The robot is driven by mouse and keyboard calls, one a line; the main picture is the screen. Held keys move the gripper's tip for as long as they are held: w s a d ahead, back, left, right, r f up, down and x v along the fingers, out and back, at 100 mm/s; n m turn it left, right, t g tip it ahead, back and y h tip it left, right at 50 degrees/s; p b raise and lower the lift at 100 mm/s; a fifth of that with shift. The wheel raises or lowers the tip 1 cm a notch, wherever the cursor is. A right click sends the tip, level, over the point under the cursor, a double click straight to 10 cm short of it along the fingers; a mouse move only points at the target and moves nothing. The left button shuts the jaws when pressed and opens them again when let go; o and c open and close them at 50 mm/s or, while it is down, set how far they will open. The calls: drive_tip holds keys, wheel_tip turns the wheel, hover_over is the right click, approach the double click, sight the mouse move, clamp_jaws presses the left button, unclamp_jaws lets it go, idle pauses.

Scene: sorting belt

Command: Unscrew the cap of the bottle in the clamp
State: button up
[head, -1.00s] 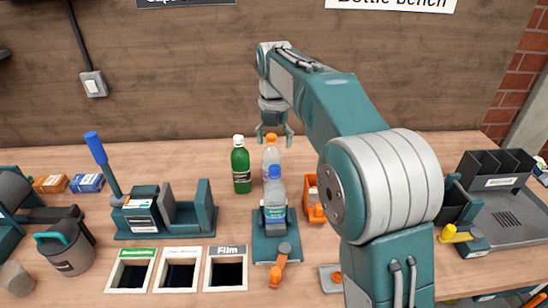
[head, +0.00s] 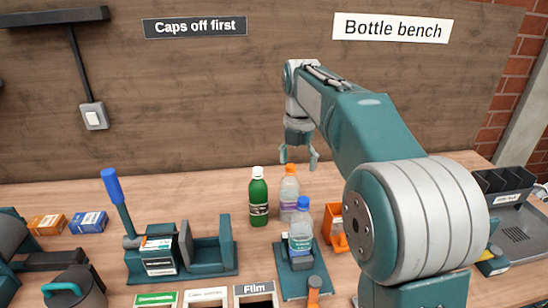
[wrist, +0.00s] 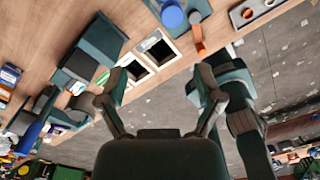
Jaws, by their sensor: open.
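The bottle in the clamp (head: 301,242) is clear with a blue cap (head: 303,203) and stands upright. The clamp (head: 291,284) is a teal base with an orange handle (head: 314,297), cut by the bottom edge of the head view. My gripper (head: 298,164) is open and empty. In the head view it appears higher than the blue cap, near the orange cap of another bottle; its depth is hard to tell. In the wrist view, my gripper's fingers (wrist: 160,82) are spread apart, and the blue cap (wrist: 172,16) shows at the top edge.
A green bottle (head: 258,203) with a white cap and a clear bottle (head: 289,192) with an orange cap stand behind the clamped one. An orange bin (head: 334,236) is to its right. A teal press with a blue lever (head: 112,187) and labelled openings (head: 256,290) are to its left.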

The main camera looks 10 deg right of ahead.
approach(303, 199)
wheel_tip(303, 199, down, 2)
drive_tip(key=d, duration=0.2)
drive_tip(key=a+f, duration=0.1)
drive_tip(key=f, duration=0.1)
drive_tip(key=a+f, duration=0.2)
drive_tip(key=f, duration=0.1)
drive_tip(key=shift+f, duration=0.3)
drive_tip(key=shift+d+f, duration=0.75)
drive_tip(key=shift+f, duration=0.15)
drive_tip(key=shift+d, duration=0.45)
drive_tip(key=shift+a, duration=0.85)
clamp_jaws()
drive_tip(key=c, duration=0.8)
unclamp_jaws()
drive_tip(key=shift+d, duration=0.35)
clamp_jaws()
drive_tip(key=shift+d, duration=0.1)
drive_tip(key=n, duration=0.4)
drive_tip(key=shift+n, duration=0.4)
drive_tip(key=o, duration=0.7)
unclamp_jaws()
drive_tip(key=shift+o, duration=0.2)
drive_tip(key=shift+r, duration=0.1)
